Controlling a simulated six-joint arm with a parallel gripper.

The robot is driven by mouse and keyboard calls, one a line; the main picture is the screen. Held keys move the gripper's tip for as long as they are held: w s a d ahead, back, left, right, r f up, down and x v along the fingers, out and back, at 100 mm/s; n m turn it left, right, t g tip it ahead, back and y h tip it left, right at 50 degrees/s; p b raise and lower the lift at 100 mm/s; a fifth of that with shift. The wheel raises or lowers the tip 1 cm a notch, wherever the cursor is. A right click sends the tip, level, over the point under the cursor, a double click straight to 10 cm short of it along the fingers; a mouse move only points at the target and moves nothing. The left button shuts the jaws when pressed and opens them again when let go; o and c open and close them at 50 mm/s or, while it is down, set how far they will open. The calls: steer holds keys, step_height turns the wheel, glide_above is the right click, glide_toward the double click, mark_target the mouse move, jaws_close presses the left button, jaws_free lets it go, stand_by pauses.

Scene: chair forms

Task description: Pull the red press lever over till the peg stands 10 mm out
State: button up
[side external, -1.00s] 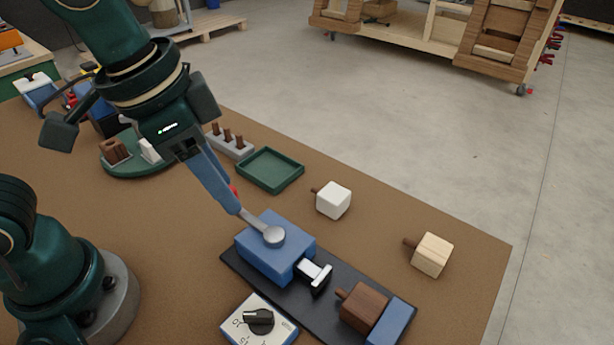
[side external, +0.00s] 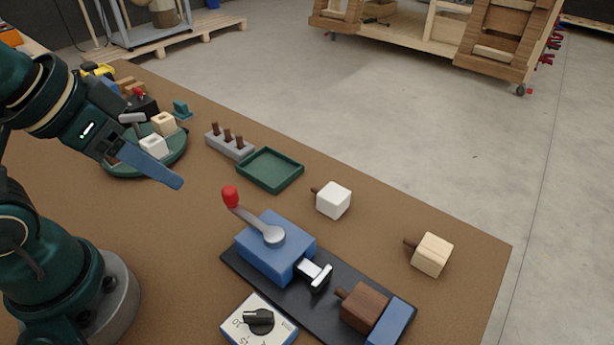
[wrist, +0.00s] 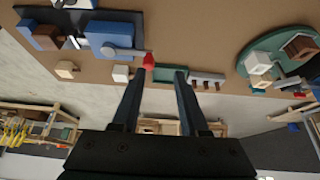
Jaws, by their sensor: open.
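The press is a blue block (side external: 268,248) on a black base plate (side external: 318,319). Its grey lever (side external: 254,224) ends in a red knob (side external: 230,196) pointing up-left in the side view; the knob also shows in the wrist view (wrist: 149,61). A silver ram (side external: 314,272) sticks out toward a dark brown block (side external: 365,308). A brown peg (side external: 342,293) stands partly out of that block, on the side facing the ram. My gripper (side external: 178,183) is open and empty, left of the knob and apart from it. In the wrist view the fingers (wrist: 160,77) hold nothing.
A blue stop (side external: 393,322) backs the brown block. A dial box (side external: 258,320) sits at the front. A green tray (side external: 270,170), a pegged grey rack (side external: 229,143), a white block (side external: 333,201), a pale wood block (side external: 432,255) and a green turntable (side external: 145,160) stand around.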

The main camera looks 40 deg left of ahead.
steer(key=shift+o, duration=0.3)
steer(key=shift+o, duration=0.8)
steer(key=m+g, duration=0.4)
steer(key=g, duration=0.1)
glide_above(228, 189)
step_height(228, 189, down, 3)
steer(key=shift+a+r, duration=0.1)
steer(key=shift+r, duration=0.1)
steer(key=shift+f+g, duration=0.3)
steer(key=shift+f, duration=2.75)
steer(key=shift+c, duration=0.2)
